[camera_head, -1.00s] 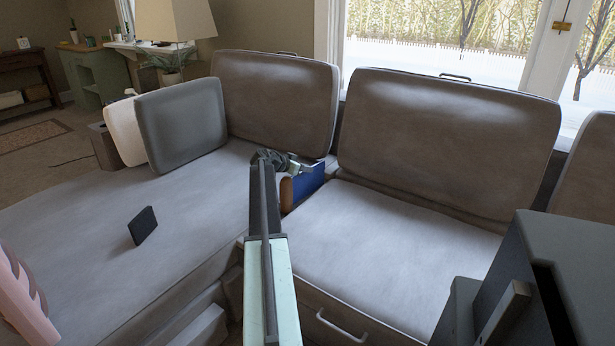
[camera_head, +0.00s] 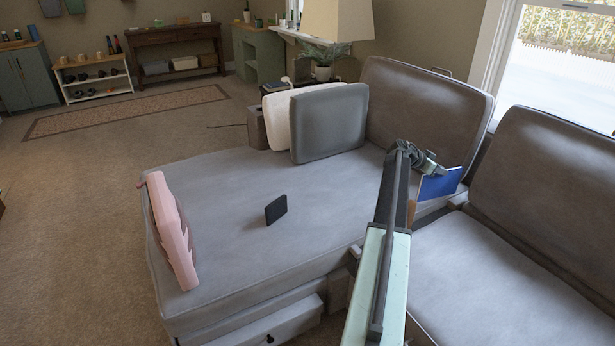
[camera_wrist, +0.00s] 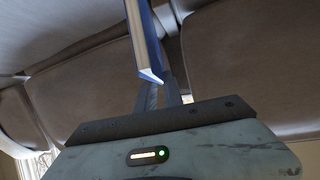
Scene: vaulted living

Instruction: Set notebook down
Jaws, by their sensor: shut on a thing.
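The blue notebook (camera_head: 440,184) is held at the end of my arm, above the sofa (camera_head: 345,185) near its inner corner. In the wrist view the notebook (camera_wrist: 147,45) stands edge-on between the two fingers, with its pale page edges showing. My gripper (camera_wrist: 160,90) is shut on it. In the head view my gripper (camera_head: 428,167) is partly hidden by my arm, and I cannot tell from there how far the notebook is from the cushion.
A small dark block (camera_head: 276,209) stands on the chaise. A pink object (camera_head: 172,230) lies at its left edge. Grey (camera_head: 328,123) and white (camera_head: 277,118) cushions lean at the back. Bare chaise surface lies around the block. Carpet (camera_head: 85,220) is open at the left.

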